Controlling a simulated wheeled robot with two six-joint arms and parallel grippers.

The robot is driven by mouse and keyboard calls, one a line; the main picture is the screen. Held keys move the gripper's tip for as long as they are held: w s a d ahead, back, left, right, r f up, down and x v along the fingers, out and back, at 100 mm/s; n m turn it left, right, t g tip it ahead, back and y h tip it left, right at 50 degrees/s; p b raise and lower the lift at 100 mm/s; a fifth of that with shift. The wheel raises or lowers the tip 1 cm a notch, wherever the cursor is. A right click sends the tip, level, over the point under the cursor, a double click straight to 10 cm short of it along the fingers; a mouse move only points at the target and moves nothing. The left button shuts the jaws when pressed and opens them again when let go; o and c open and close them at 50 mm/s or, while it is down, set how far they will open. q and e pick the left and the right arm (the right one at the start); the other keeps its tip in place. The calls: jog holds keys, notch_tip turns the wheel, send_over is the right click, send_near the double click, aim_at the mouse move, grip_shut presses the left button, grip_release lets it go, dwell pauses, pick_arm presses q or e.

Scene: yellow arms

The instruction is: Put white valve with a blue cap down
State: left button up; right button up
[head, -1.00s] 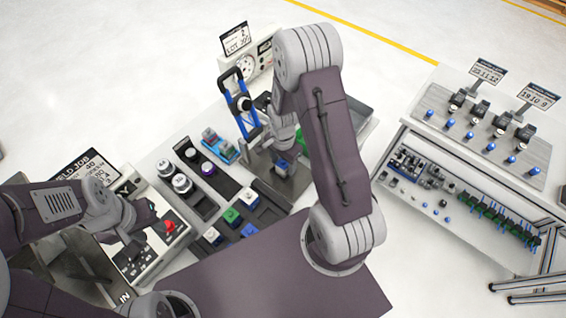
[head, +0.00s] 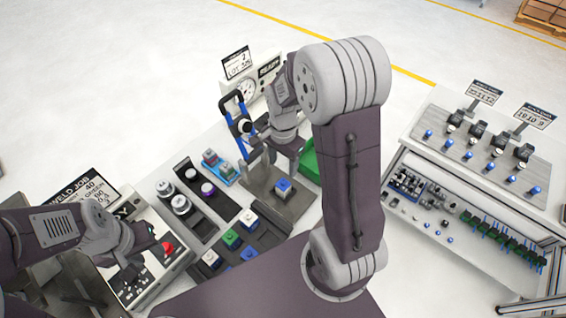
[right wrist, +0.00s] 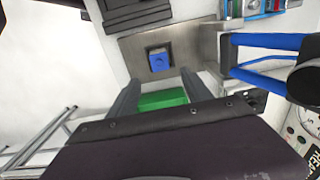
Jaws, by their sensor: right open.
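The white valve with a blue cap (head: 284,187) stands on the grey metal plate (head: 268,204); mostly its blue top shows. In the right wrist view the blue-capped valve (right wrist: 158,61) sits in a dark square spot of the plate, beyond my fingertips. My right gripper (head: 272,143) is open and empty, above and behind the valve, apart from it. Its two fingers (right wrist: 160,84) show spread in the right wrist view. My left gripper (head: 142,244) is over the control panel at the left; its jaw opening is not clear.
A press with a blue frame and black handle (head: 228,100) stands beside the plate. A green bin (head: 310,168) is to its right. A black tray (head: 262,242) with several capped parts lies in front. A control box with a red button (head: 168,247) is at left.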

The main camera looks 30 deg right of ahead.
jog(key=s+a+n+t+b, duration=0.1)
jog(key=s+a+n, duration=0.4)
jog(key=n, duration=0.8)
jog(key=s, duration=0.3)
jog(key=shift+s+f, duration=0.2)
jog(key=shift+d, duration=0.1)
